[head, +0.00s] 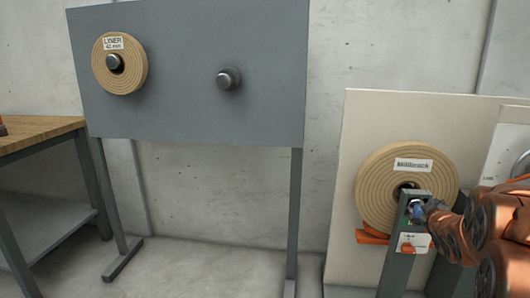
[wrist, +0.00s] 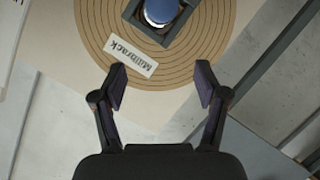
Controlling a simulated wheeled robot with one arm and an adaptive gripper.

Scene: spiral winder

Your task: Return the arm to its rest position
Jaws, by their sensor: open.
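My arm (head: 480,225) is orange and reaches in from the right edge of the head view, in front of the right-hand panel. My gripper (wrist: 161,88) is open and empty in the wrist view, its two dark fingers well apart. Beyond the fingers is a tan spiral roll (wrist: 180,75) with a "Millbrock" label (wrist: 130,57). The same roll (head: 375,205) shows on the pale panel in the head view. A post with a blue knob (head: 417,211) stands in front of the roll; the knob also shows in the wrist view (wrist: 161,10). In the head view the fingertips cannot be made out.
A grey board (head: 190,110) on legs carries a "LINER 42 mm" roll (head: 120,75) on its left peg and a bare right peg (head: 228,79). A wooden-topped table (head: 40,132) stands at left. The floor between the board and the pale panel (head: 365,125) is narrow.

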